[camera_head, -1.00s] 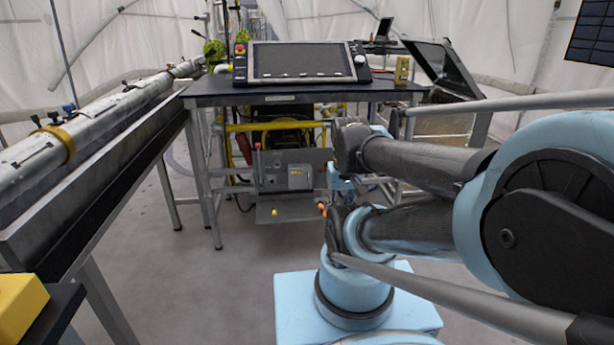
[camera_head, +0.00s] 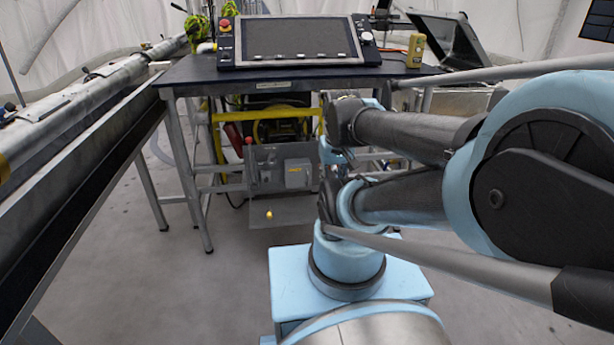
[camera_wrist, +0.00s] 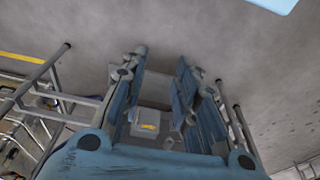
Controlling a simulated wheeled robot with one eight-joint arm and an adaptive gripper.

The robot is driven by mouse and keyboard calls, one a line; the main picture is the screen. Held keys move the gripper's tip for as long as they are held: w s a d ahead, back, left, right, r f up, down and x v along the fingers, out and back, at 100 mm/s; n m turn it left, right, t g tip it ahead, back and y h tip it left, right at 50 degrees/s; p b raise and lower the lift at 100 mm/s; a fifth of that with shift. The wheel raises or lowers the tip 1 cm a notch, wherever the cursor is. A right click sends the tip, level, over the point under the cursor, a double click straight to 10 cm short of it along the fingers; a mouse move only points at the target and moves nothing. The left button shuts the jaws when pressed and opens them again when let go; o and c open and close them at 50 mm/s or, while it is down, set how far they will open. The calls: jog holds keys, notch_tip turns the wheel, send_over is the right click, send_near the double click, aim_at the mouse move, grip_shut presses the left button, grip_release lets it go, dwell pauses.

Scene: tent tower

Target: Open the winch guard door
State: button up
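The winch assembly stands under the table. A dark drum with a yellow rim (camera_head: 280,131) sits behind yellow tubes. In front of it is an upright grey panel (camera_head: 268,178), which may be the guard door, with a grey box with a yellow label (camera_head: 297,173). A lower grey plate (camera_head: 290,212) carries a small yellow knob. My gripper (camera_wrist: 161,60) shows in the wrist view with its two blue fingers apart and no object held. The labelled box (camera_wrist: 147,128) appears in the gap beyond them. In the head view my arm hides part of the panel's right side.
The table (camera_head: 180,73) carries a large screen console (camera_head: 290,42), a yellow handheld device (camera_head: 415,50) and an open dark case (camera_head: 447,40). A long metal rail (camera_head: 85,180) runs along the left. Table legs flank the winch. Bare floor lies in front.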

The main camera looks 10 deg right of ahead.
jog(key=w+r, duration=0.5)
jog(key=w, duration=0.5)
jog(key=m+g, duration=0.2)
send_over(299, 179)
jog(key=s+d, duration=0.4)
jog(key=f, duration=2.2)
jog(key=shift+w+a+f, duration=0.15)
jog(key=shift+w+f, duration=0.1)
jog(key=shift+f, duration=0.15)
jog(key=shift+w+f, duration=0.1)
jog(key=shift+f, duration=4)
jog(key=shift+c, duration=0.5)
